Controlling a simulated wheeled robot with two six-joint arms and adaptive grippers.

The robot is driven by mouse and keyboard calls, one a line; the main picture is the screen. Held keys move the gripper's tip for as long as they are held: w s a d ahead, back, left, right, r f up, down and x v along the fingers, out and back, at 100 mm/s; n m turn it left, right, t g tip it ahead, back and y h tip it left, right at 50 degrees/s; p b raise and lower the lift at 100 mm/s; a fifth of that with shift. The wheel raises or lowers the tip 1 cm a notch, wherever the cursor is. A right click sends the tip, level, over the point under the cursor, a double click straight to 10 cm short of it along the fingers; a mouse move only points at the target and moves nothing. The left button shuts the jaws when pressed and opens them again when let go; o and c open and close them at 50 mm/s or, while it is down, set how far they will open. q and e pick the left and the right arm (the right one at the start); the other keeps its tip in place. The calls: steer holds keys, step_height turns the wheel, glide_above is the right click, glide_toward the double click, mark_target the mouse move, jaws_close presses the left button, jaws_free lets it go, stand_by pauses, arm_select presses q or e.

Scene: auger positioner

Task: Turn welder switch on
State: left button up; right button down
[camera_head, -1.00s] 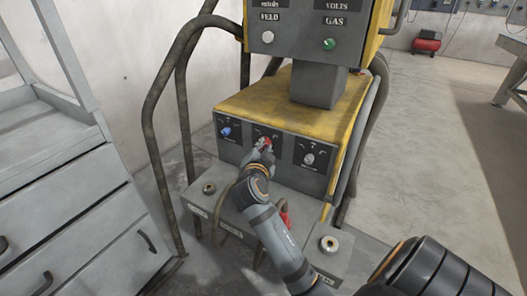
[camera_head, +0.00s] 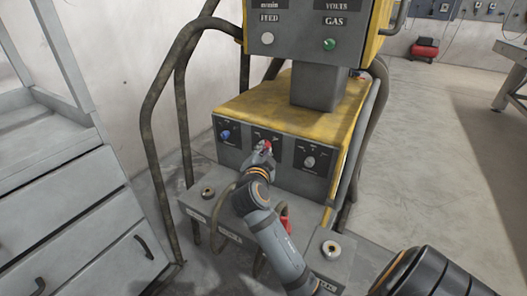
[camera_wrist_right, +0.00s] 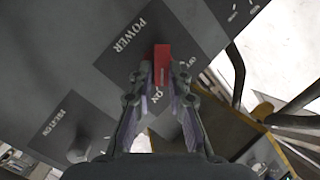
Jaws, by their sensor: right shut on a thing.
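The welder (camera_head: 238,108) is a yellow and grey machine with a dark front panel holding three controls in the head view. Its red power switch (camera_wrist_right: 161,60) sits on a dark plate marked POWER, with ON and OFF lettering beside it. My right gripper (camera_head: 264,150) is at this middle control, with its fingers closed around the red switch; the fingers (camera_wrist_right: 163,80) also show in the wrist view. They partly cover the lettering, so I cannot tell the switch's setting. My left gripper is not in view.
A control box (camera_head: 300,45) stands above on a post. A grey drawer cabinet (camera_head: 70,220) stands at far left.

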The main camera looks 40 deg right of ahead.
steer(key=shift+r, duration=0.15)
steer(key=c, duration=1.3)
jaws_free()
step_height(320, 180, up, 10)
